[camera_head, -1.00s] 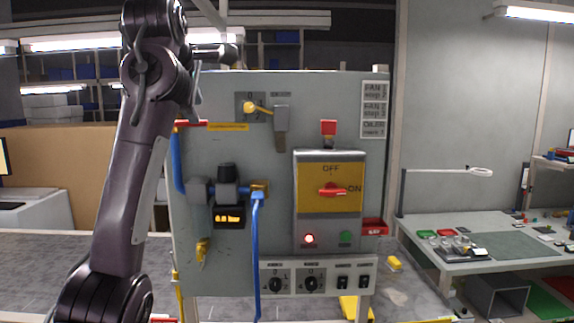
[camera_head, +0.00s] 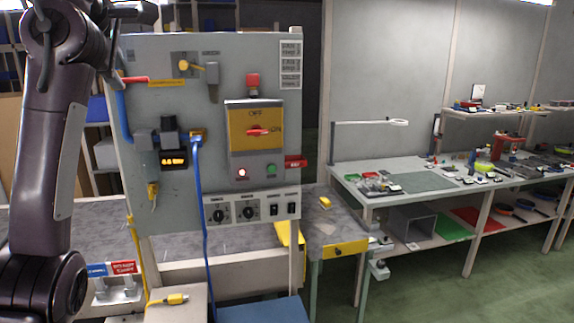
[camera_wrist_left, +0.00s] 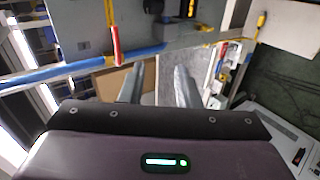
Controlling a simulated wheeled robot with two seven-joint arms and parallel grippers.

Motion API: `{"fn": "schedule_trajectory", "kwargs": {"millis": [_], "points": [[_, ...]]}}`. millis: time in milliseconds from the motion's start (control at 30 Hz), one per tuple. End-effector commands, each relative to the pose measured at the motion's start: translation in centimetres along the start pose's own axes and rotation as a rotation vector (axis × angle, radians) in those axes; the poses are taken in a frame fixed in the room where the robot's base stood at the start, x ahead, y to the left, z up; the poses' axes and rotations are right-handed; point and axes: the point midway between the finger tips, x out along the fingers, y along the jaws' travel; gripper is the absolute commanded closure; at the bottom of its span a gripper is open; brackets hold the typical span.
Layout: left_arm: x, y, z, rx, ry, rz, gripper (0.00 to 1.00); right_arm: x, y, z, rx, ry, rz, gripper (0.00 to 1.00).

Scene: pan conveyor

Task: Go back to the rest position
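My left arm rises along the left edge of the head view. Its gripper (camera_head: 140,12) is at the top left, beside the upper left corner of the grey control panel (camera_head: 225,95), and is partly cut off by the frame. In the left wrist view the two grey fingers (camera_wrist_left: 158,82) stand apart with nothing between them. My right gripper is in neither view.
A blue cable (camera_head: 200,220) hangs down the panel front. A yellow plug (camera_head: 172,299) lies on a small surface at lower left. A workbench (camera_head: 350,180) with small parts stands along the right wall. Green floor (camera_head: 430,285) at lower right is clear.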

Motion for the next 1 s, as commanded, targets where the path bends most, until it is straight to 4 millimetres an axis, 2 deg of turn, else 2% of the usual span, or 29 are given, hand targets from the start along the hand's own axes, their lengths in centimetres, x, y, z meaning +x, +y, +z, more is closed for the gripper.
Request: {"fn": "schedule_trajectory", "kwargs": {"millis": [333, 467, 567, 667, 767, 900, 967, 1000], "points": [[5.0, -4.3, 1.8, 0.16, -0.004, -0.047, 0.7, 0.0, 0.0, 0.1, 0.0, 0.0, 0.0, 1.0], [7.6, -7.2, 2.8, 0.254, -0.012, -0.076, 0.7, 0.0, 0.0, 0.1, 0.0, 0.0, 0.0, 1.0], [9.9, -10.0, 3.7, 0.344, -0.022, -0.101, 0.7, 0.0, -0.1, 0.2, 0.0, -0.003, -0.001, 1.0], [12.5, -14.0, 4.7, 0.456, -0.041, -0.135, 0.7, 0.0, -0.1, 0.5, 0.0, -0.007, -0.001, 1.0], [15.3, -19.5, 5.8, 0.602, -0.072, -0.175, 0.7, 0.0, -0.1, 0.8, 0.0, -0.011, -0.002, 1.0], [18.1, -27.9, 7.1, 0.816, -0.136, -0.227, 0.7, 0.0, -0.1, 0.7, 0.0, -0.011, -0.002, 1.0], [18.7, -31.6, 7.5, 0.903, -0.168, -0.245, 0.7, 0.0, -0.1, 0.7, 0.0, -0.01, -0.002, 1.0], [19.0, -34.0, 7.7, 0.962, -0.191, -0.258, 0.7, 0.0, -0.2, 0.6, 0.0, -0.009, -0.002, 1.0]]}}
